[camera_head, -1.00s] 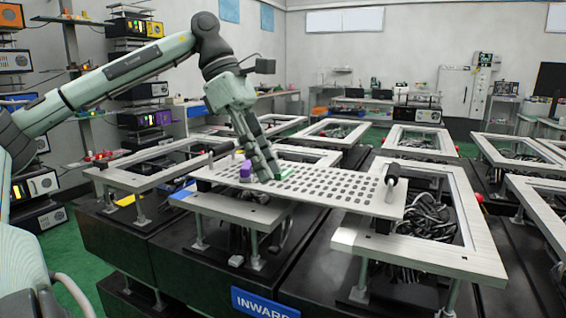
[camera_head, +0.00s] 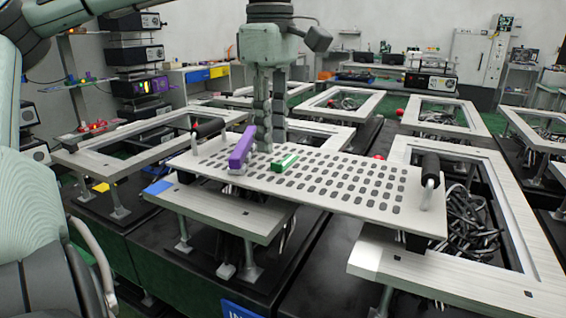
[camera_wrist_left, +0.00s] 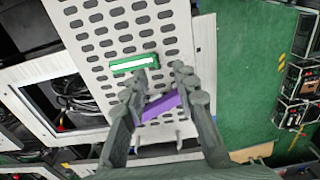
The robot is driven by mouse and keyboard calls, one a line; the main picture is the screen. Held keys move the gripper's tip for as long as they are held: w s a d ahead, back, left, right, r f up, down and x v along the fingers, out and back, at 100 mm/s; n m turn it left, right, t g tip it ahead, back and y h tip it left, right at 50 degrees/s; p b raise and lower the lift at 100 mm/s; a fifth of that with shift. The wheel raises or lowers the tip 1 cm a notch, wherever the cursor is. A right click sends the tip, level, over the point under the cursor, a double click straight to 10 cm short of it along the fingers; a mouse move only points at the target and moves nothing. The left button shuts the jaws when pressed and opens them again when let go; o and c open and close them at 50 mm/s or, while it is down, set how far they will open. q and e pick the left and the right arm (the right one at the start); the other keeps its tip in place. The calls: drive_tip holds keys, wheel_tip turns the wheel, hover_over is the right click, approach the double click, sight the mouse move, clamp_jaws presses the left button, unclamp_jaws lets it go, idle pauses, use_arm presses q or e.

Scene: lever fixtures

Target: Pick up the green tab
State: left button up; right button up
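The green tab (camera_head: 284,162) lies on a perforated pale plate (camera_head: 350,185), right of a purple tab (camera_head: 242,148). In the left wrist view, the green tab (camera_wrist_left: 134,64) lies just beyond and left of the fingertips, and the purple tab (camera_wrist_left: 160,106) appears between the fingers. My left gripper (camera_head: 268,148) points down at the plate, behind and between the two tabs. Its fingers (camera_wrist_left: 158,72) are apart, with nothing visibly gripped. I cannot tell whether the fingertips touch the plate. My right gripper is out of view.
Pale frames with cables beneath, such as the right one (camera_head: 480,180), surround the plate. The plate right of the green tab is clear.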

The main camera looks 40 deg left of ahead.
sight(273, 163)
use_arm(q)
drive_tip(key=f, duration=0.4)
drive_tip(key=shift+w+a+f, duration=0.1)
drive_tip(key=shift+w, duration=0.15)
drive_tip(key=shift+c, duration=0.5)
clamp_jaws()
